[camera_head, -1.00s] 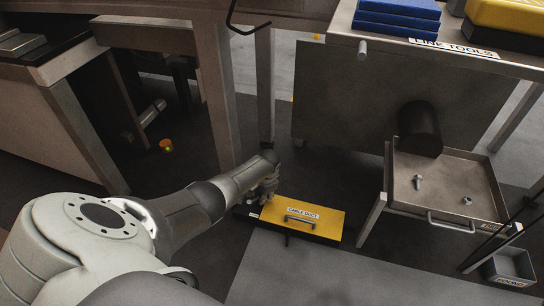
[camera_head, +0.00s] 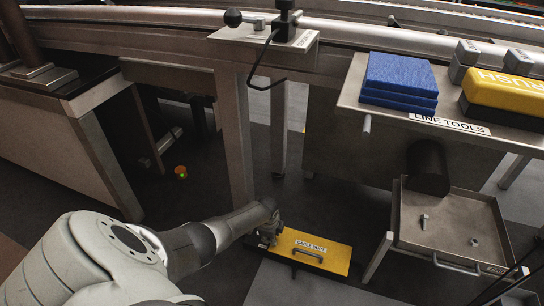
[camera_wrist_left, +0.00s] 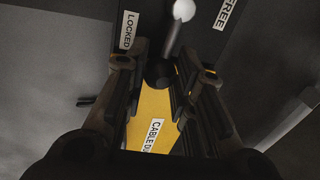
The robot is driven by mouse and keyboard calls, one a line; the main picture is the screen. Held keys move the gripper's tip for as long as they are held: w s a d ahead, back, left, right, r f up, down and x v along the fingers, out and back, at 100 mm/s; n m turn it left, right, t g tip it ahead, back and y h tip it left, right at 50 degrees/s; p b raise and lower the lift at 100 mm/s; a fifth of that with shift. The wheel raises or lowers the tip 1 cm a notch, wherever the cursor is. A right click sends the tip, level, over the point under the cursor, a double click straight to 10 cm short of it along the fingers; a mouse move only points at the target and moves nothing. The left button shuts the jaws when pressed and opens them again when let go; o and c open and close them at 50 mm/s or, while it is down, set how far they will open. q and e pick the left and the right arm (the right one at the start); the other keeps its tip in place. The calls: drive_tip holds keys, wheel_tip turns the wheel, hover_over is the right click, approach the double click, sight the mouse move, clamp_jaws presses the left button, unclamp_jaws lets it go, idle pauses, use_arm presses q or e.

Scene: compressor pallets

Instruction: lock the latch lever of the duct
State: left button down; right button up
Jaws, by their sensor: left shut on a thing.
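The yellow cable duct (camera_head: 335,257) lies low at the floor, with a dark handle on its lid. It also shows in the left wrist view (camera_wrist_left: 152,112). My left gripper (camera_head: 268,239) is at the duct's left end. My right gripper is not in view.
A bench with blue pads (camera_head: 400,83) and a yellow block (camera_head: 505,97) stands at the right. Below it an open drawer (camera_head: 455,232) holds small metal parts. A grey post (camera_head: 235,150) stands behind the duct. A small orange object (camera_head: 181,171) lies on the floor.

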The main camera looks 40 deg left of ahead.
use_arm(q)
drive_tip(key=shift+s+m, duration=0.2)
drive_tip(key=shift+m, duration=0.1)
idle(0.4)
drive_tip(key=c, duration=1.2)
unclamp_jaws()
drive_tip(key=shift+s+d+r, duration=0.15)
drive_tip(key=shift+s+r, duration=0.2)
drive_tip(key=shift+r, duration=1.6)
drive_tip(key=shift+s+d+r, duration=0.1)
drive_tip(key=shift+s+r, duration=0.3)
drive_tip(key=shift+r, duration=1.55)
drive_tip(key=shift+s+d+r, duration=0.15)
drive_tip(key=shift+s+r, duration=0.2)
drive_tip(key=shift+r, duration=1.6)
